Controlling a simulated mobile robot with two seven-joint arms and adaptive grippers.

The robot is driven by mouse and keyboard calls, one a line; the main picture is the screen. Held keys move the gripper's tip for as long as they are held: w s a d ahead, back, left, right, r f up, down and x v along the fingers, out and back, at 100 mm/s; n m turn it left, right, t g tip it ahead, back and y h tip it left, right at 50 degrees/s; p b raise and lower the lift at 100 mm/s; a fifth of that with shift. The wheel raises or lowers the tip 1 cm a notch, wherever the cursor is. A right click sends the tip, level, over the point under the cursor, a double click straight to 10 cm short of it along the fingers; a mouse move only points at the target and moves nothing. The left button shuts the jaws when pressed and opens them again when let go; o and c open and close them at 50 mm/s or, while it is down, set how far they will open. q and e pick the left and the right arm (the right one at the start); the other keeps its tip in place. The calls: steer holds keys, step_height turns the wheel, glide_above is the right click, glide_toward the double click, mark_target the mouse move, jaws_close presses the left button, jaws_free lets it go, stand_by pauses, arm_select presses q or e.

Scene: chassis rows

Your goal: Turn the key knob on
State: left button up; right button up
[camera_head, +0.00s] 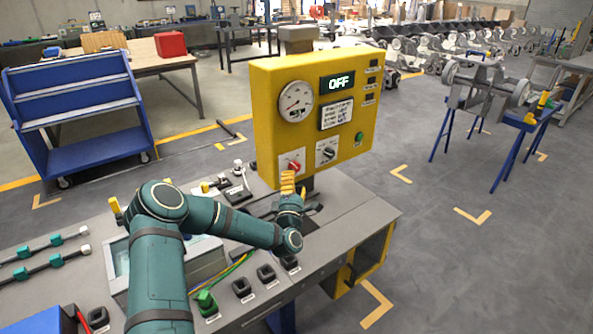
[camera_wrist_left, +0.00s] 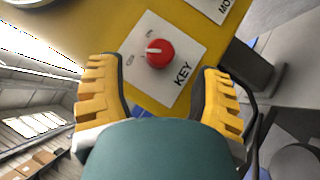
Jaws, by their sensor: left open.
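The red key knob (camera_head: 294,168) sits on a white plate low on the yellow control panel (camera_head: 262,110). The panel's display (camera_head: 337,83) reads OFF. In the left wrist view the red knob (camera_wrist_left: 158,53) has a pale pointer line, and its plate (camera_wrist_left: 188,50) is marked KEY. My left gripper (camera_head: 288,180) is just below and in front of the knob. In the left wrist view its yellow fingers (camera_wrist_left: 160,88) are spread wide, one to each side of the plate, empty and apart from the knob. My right gripper does not show.
A second, black knob (camera_head: 327,151) is right of the key knob, with a green button (camera_head: 359,136) farther right. A gauge (camera_head: 296,101) is above. The grey bench (camera_head: 345,215) below carries switches and cables. A blue cart (camera_head: 80,110) stands back left.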

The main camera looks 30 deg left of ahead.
mark_target(296, 169)
arm_select(q)
steer(key=shift+x, duration=2.75)
jaws_close()
